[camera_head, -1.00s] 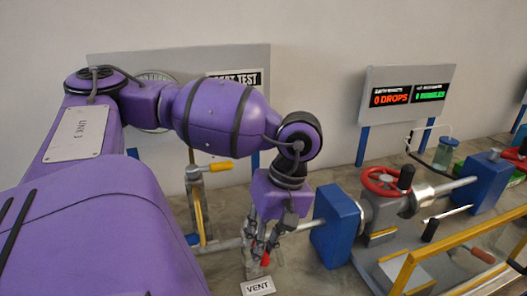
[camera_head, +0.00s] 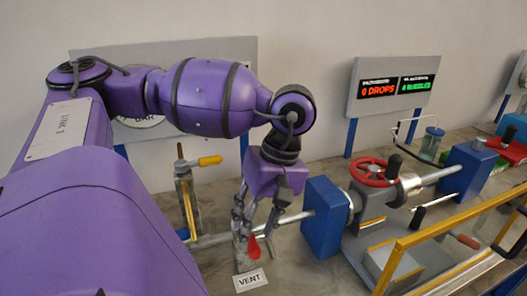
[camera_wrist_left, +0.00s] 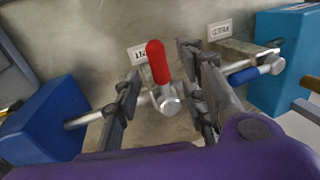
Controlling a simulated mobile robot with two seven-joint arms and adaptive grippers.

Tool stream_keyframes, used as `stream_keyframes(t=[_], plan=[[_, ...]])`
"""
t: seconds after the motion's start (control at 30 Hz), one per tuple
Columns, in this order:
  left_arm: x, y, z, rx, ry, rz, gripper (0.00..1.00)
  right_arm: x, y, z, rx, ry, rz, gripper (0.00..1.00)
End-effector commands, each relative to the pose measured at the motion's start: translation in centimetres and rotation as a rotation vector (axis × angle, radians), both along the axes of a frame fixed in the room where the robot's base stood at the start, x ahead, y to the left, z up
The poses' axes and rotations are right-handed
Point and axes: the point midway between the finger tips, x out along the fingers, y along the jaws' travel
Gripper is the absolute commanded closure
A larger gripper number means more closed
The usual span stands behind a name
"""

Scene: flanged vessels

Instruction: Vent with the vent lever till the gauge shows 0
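The red-handled vent lever (camera_head: 254,248) sits on a pipe stub behind the VENT label (camera_head: 251,281). My left gripper (camera_head: 256,228) is right at it, fingers pointing down. In the left wrist view the red lever (camera_wrist_left: 157,62) stands between the two spread fingers, with a visible gap on each side. The gripper is open and holds nothing. The gauge (camera_head: 135,128) on the back panel is mostly hidden behind my left arm; only "BAR" shows, so its needle cannot be read. My right gripper is not in view.
A blue flange block (camera_head: 323,218) stands right of the gripper. A yellow-handled lever (camera_head: 208,161) is to its left. Farther right are a red handwheel (camera_head: 374,171), a yellow rail (camera_head: 440,228) and a display (camera_head: 395,87) of drops and bubbles. A second label (camera_wrist_left: 220,30) shows in the wrist view.

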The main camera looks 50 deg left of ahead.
Motion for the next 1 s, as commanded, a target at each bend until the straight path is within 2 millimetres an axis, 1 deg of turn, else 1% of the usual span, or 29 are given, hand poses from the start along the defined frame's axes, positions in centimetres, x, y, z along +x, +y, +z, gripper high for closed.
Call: stream_keyframes(t=[0.03,0.2,0.3,0.4,0.6,1.0], plan=[[0.5,-0.2,1.2,-0.003,-0.008,-0.001,0.62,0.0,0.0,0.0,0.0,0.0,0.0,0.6],[1.3,-0.5,4.7,-0.005,-0.008,-0.003,0.62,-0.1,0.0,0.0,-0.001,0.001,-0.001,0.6],[1.7,-0.7,6.2,-0.004,-0.005,-0.003,0.62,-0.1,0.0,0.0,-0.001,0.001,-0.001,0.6],[1.9,-0.8,7.3,-0.004,-0.005,-0.003,0.62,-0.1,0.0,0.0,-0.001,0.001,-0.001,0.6],[2.1,-0.8,8.5,-0.001,-0.001,-0.002,0.62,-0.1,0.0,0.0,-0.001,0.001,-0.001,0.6],[2.1,-0.8,8.5,0.0,0.0,-0.002,0.62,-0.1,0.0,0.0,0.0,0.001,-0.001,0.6]])
